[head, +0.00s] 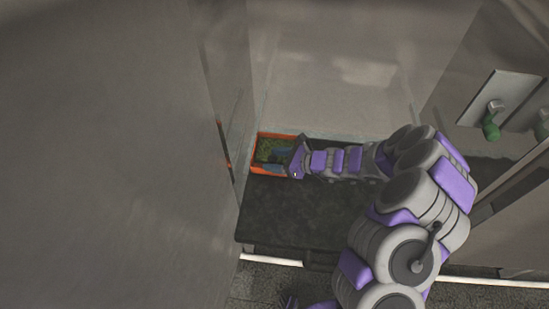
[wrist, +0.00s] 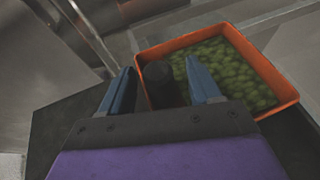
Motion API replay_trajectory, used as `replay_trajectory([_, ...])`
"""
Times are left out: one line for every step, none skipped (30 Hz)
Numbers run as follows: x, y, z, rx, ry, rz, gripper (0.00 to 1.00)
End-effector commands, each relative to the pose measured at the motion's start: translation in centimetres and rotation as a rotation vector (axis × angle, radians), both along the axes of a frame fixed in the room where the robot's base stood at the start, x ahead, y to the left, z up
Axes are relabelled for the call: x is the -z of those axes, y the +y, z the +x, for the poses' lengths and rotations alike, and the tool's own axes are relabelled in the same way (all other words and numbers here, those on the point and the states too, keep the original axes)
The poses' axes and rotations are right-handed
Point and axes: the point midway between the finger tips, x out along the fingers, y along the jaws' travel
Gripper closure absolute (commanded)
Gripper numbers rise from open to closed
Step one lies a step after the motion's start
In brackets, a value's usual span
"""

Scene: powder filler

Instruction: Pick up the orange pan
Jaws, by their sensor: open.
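The orange pan (head: 256,171) is a square tray with green contents, at the far left corner of a dark shelf. In the wrist view the pan (wrist: 262,65) lies ahead and to the right, its near left part behind my fingers. My gripper (wrist: 162,80) is open, with blue fingers apart. A dark cylindrical piece (wrist: 160,84) shows between the fingers at the pan's left side; it looks like the pan's handle. The right finger overlaps the pan's contents in view. In the head view my gripper (head: 282,160) is over the pan's right part. Contact cannot be told.
The dark shelf (head: 290,220) has bare room in front of the pan. A metal wall (head: 110,150) stands close on the left, and a back panel (head: 335,90) rises behind the pan. Green-handled valves (head: 491,122) are on the right wall.

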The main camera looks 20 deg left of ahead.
Motion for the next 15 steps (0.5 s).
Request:
replay_trajectory([0.23,0.45,-0.02,-0.001,-0.001,0.0,0.37])
replay_trajectory([0.27,0.63,-0.01,-0.001,-0.001,0.0,0.37])
replay_trajectory([0.32,0.81,-0.03,-0.001,-0.001,0.0,0.37])
replay_trajectory([0.34,0.89,-0.01,-0.001,-0.001,0.0,0.37])
replay_trajectory([0.34,0.91,-0.01,0.0,-0.001,0.001,0.37])
replay_trajectory([0.32,0.91,0.01,0.0,0.0,0.001,0.37])
replay_trajectory([0.31,0.89,0.01,0.0,0.0,0.001,0.37])
replay_trajectory([0.29,0.86,0.0,0.0,0.0,0.001,0.37])
replay_trajectory([0.28,0.83,0.0,0.0,0.0,0.002,0.37])
replay_trajectory([0.27,0.82,0.0,0.0,0.0,0.002,0.37])
replay_trajectory([0.27,0.81,0.0,0.0,0.0,0.002,0.37])
replay_trajectory([0.26,0.79,-0.01,0.0,0.0,0.002,0.41])
replay_trajectory([0.26,0.79,0.0,0.0,0.0,0.002,0.44])
replay_trajectory([0.27,0.79,-0.01,0.0,0.0,0.002,0.47])
replay_trajectory([0.27,0.79,-0.01,0.0,0.0,0.002,0.51])
